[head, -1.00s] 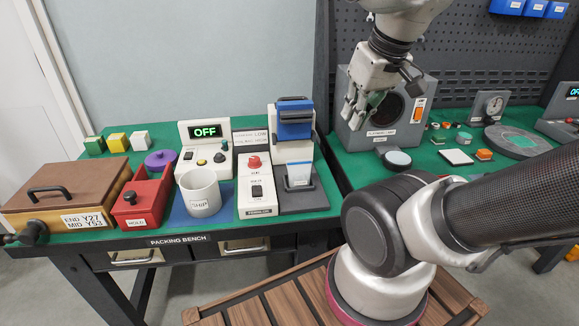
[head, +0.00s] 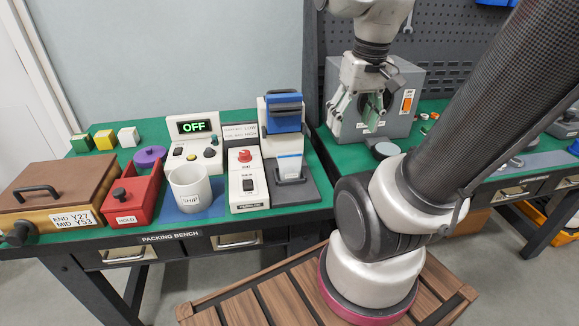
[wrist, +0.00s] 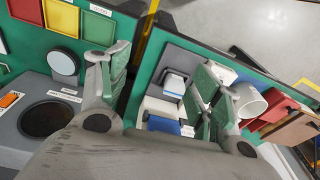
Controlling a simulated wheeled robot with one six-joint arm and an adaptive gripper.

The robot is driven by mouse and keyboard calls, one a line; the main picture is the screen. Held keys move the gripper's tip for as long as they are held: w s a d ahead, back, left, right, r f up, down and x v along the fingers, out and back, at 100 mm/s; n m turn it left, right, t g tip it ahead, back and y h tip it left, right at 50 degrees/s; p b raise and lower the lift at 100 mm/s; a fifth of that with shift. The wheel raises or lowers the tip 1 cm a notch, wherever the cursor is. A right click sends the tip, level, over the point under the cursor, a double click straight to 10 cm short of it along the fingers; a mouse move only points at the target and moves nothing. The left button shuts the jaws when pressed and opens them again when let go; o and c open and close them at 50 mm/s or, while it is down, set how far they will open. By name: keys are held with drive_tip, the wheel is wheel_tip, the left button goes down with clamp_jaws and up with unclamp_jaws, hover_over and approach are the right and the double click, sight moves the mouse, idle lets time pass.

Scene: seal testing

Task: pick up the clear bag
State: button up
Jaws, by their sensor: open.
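The clear bag (head: 289,168) looks pale with a blue upper edge. It stands upright in a dark grey holder (head: 310,190) at the right end of the packing bench, in front of a blue-topped unit. In the wrist view the bag (wrist: 174,84) shows small, between my fingers and nearer the right one. My gripper (head: 358,112) is open and empty, with its fingers pointing down. It is up and to the right of the bag, in front of the grey box with the round opening, and apart from the bag.
The blue-topped unit (head: 283,117) rises just behind the bag. A white switch box with a red knob (head: 244,156) stands close on its left, then a white mug (head: 190,187). The grey box (head: 413,75) is behind my gripper.

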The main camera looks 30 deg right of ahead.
sight(289, 159)
drive_tip(key=w+d+f+m+y, duration=0.2)
drive_tip(key=w+d+f+m, duration=0.2)
drive_tip(key=w+f+m, duration=0.4)
drive_tip(key=w+d+f+m+y, duration=0.2)
drive_tip(key=w+d+f+m, duration=0.35)
drive_tip(key=m, duration=0.55)
drive_tip(key=w+a+f, duration=0.1)
drive_tip(key=a+f, duration=0.1)
drive_tip(key=a, duration=0.3)
drive_tip(key=w+a+f, duration=0.2)
drive_tip(key=a, duration=0.3)
drive_tip(key=w+a+f, duration=0.1)
drive_tip(key=a+f, duration=0.1)
drive_tip(key=a, duration=0.3)
drive_tip(key=shift+w, duration=0.2)
drive_tip(key=shift+r, duration=0.1)
drive_tip(key=c, duration=1.1)
